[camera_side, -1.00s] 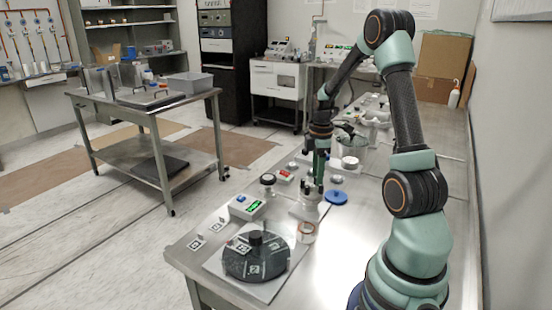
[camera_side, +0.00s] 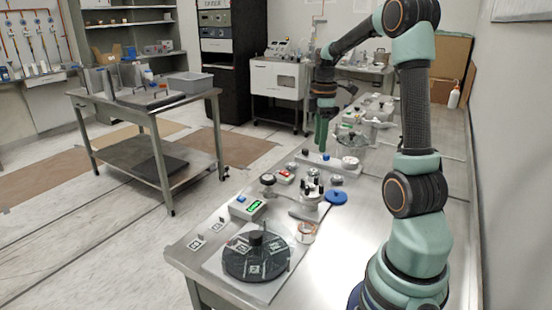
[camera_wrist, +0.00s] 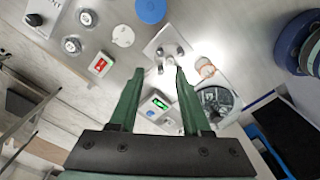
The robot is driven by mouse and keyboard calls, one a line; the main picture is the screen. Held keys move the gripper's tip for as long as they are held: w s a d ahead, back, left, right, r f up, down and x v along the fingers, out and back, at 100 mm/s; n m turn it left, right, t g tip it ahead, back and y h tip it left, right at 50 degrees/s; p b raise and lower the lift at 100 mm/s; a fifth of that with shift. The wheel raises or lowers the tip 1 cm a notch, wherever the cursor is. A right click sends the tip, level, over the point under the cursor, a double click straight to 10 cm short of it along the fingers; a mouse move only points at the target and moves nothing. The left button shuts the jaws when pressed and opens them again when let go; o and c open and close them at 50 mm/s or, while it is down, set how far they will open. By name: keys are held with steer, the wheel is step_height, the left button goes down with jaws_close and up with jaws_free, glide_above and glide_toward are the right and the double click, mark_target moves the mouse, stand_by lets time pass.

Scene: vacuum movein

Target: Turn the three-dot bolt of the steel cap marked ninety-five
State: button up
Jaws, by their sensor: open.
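The steel cap (camera_side: 311,196) stands on a pale plate on the bench, with several dark-topped bolts upright on it. It also shows in the wrist view (camera_wrist: 170,62), just beyond my fingertips. The number and dot marks are too small to read, so I cannot tell which bolt has three dots. My gripper (camera_side: 321,142) is up and behind the cap in the side view, clear of it. In the wrist view my gripper (camera_wrist: 159,70) has its two green fingers spread apart with nothing between them.
A blue disc (camera_side: 336,197) lies right of the cap. A copper-rimmed jar (camera_side: 306,233) and large dark disc (camera_side: 270,262) are in front.

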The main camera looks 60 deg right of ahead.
steer(key=shift+r, duration=0.5)
